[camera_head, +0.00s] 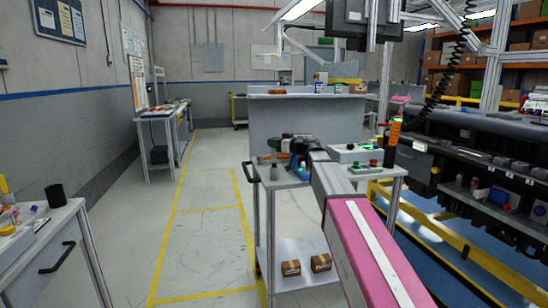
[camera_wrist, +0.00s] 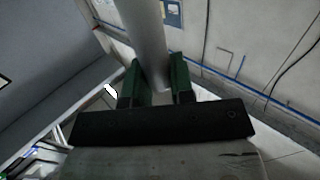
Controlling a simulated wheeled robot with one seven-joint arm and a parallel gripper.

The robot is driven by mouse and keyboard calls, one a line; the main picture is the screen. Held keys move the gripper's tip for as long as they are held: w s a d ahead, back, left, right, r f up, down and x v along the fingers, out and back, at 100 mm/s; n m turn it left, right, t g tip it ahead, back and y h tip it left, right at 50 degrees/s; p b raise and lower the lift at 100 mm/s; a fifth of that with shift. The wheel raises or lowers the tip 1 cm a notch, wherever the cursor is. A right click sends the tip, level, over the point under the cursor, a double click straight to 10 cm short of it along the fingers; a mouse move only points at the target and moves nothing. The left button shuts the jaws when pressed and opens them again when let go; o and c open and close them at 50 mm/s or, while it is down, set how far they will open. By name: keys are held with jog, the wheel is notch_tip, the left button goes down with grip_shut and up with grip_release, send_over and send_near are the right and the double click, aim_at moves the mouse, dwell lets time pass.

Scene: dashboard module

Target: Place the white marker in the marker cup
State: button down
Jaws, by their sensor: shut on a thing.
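In the wrist view, my gripper (camera_wrist: 157,78) has its two green fingers closed on a pale grey-white cylinder, which I take as the white marker (camera_wrist: 143,32). It runs up out of the frame, so its far end is hidden. In the head view my arm reaches forward over the grey cart, and my wrist hides the fingers and the marker. A dark, upright cup (camera_head: 55,196) stands on the table at the left edge of the head view, well apart from my gripper. It may be the marker cup; I cannot see inside it.
The cart (camera_head: 262,178) ahead holds small tools and a white button box (camera_head: 354,153). Two brown boxes (camera_head: 291,268) sit on its lower shelf. The left table (camera_head: 55,222) carries small items. Yellow-lined floor between them is clear. A dark dashboard module (camera_head: 470,165) stands at right.

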aim_at(274, 162)
jog(key=shift+f, duration=2.45)
jog(key=c, duration=1)
grip_release()
jog(key=v, duration=1.2)
